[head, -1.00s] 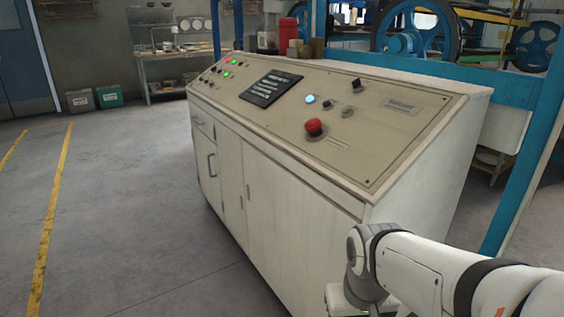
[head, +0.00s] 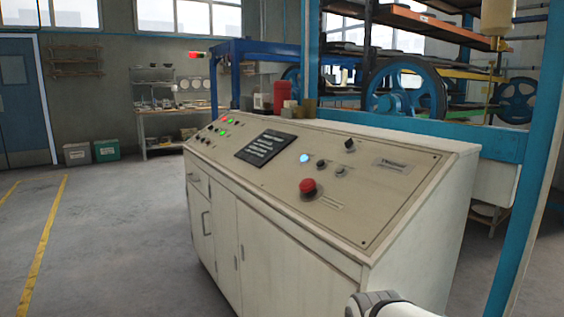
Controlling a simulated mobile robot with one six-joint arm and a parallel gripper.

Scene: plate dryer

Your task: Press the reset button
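The control panel (head: 225,169) is the sloped beige top of a cream cabinet. On its right half are a lit light-blue button (head: 304,158), a large red mushroom button (head: 307,187), a small black knob (head: 321,165), a small dark button (head: 340,171) and a black switch (head: 349,145). The labels are too small to read, so I cannot tell for sure which is the reset button. Part of my arm shows at the bottom edge, in front of the cabinet's right end. My gripper is outside the view.
The panel's left end has several red and green lights (head: 223,130). A dark screen (head: 265,147) sits mid-panel. A blue frame post (head: 536,150) stands at the right, with blue-wheeled machinery (head: 405,92) behind. The floor (head: 110,240) left of the cabinet is clear.

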